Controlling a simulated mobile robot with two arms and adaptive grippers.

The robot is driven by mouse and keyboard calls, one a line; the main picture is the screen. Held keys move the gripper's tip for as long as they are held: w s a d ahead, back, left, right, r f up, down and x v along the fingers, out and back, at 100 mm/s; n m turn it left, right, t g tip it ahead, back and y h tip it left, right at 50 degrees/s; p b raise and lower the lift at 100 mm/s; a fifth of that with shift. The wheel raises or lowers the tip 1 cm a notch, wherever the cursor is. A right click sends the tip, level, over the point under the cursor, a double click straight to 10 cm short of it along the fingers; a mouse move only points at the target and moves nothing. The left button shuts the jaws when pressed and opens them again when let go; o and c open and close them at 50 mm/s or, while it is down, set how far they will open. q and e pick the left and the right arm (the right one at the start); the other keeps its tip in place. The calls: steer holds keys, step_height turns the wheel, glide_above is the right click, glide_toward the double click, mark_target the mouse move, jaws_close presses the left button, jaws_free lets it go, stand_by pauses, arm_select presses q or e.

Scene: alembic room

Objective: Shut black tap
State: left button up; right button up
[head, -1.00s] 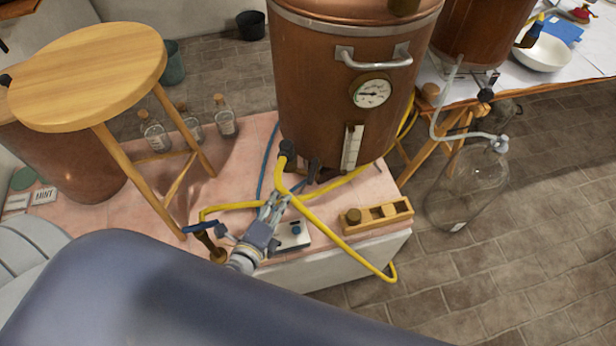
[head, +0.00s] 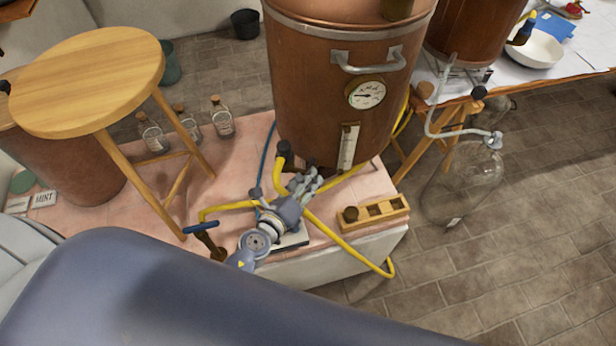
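The big copper vessel (head: 335,90) stands on the pink tiled plinth. A black fitting (head: 284,150) sits low on its left side, with a yellow hose (head: 279,178) leaving it. To the right of that fitting, at the vessel's lower edge, a small dark tap-like part is mostly hidden behind my fingers. My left gripper (head: 305,183) reaches up from below, with its fingertips at that spot. Whether the fingers are parted or closed on the part is unclear. My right gripper is out of view.
A blue-handled brass valve (head: 203,229) stands left of my gripper. A wooden block holder (head: 374,212) lies to the right, near the plinth edge. A wooden stool (head: 88,80) and glass bottles (head: 187,124) stand left. A glass carboy (head: 468,185) stands right, on the floor.

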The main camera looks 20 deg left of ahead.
arm_select(q)
steer(key=shift+x, duration=0.8)
jaws_close()
steer(key=shift+d+r+n+y, duration=0.1)
steer(key=shift+d+n+y, duration=0.15)
steer(key=shift+n+y, duration=0.4)
steer(key=shift+w+d+n+y, duration=0.15)
steer(key=shift+n+y, duration=0.3)
steer(key=shift+y, duration=0.3)
steer(key=shift+s+d+n+y, duration=0.15)
steer(key=shift+n+y, duration=0.25)
steer(key=shift+y, duration=0.3)
steer(key=shift+w, duration=0.1)
jaws_free()
